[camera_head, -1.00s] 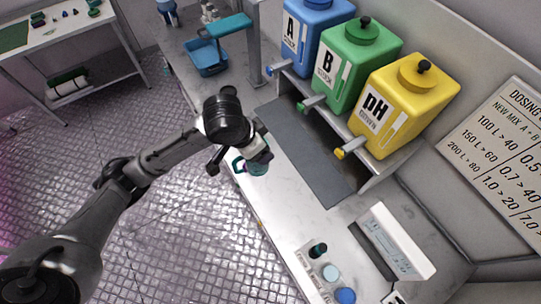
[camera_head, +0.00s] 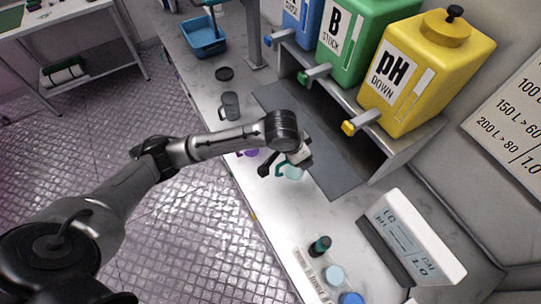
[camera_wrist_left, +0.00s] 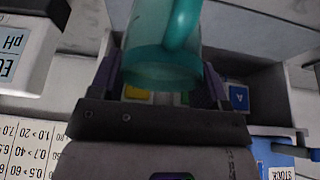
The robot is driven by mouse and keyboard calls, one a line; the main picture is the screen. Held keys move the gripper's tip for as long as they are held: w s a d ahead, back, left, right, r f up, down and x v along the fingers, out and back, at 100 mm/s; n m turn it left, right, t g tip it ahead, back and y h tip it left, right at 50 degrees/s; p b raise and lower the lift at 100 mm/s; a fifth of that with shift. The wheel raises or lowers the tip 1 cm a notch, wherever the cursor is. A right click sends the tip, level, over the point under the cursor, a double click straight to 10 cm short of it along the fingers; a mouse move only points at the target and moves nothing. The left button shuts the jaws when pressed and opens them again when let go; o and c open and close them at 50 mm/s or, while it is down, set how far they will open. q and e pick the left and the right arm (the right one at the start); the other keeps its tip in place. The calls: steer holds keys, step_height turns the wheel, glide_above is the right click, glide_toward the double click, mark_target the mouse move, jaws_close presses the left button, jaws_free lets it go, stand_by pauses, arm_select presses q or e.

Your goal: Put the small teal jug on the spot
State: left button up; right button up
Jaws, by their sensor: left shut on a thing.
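The small teal jug (camera_head: 292,172) is in my left gripper (camera_head: 285,164), above or at the white counter in front of the dispenser shelf. The arm and wrist hide part of it, and I cannot tell whether its base touches the counter. In the left wrist view the translucent teal jug (camera_wrist_left: 150,65) with its handle sits between the fingers of the left gripper (camera_wrist_left: 160,82). A dark round disc (camera_head: 225,74) lies on the counter near the blue tray; I cannot tell if it is the spot. My right gripper is not in view.
A grey mug (camera_head: 230,106) stands on the counter, and a purple item (camera_head: 251,153) is partly hidden by my arm. Yellow (camera_head: 425,75) and green (camera_head: 355,45) containers stand on the shelf above a dark grey mat (camera_head: 335,165). Several small bottles stand near the display (camera_head: 415,240).

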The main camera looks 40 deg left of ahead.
arm_select(q)
steer(key=a+f, duration=1.1)
steer(key=shift+a+b, duration=0.3)
steer(key=o, duration=0.9)
steer(key=shift+c, duration=0.2)
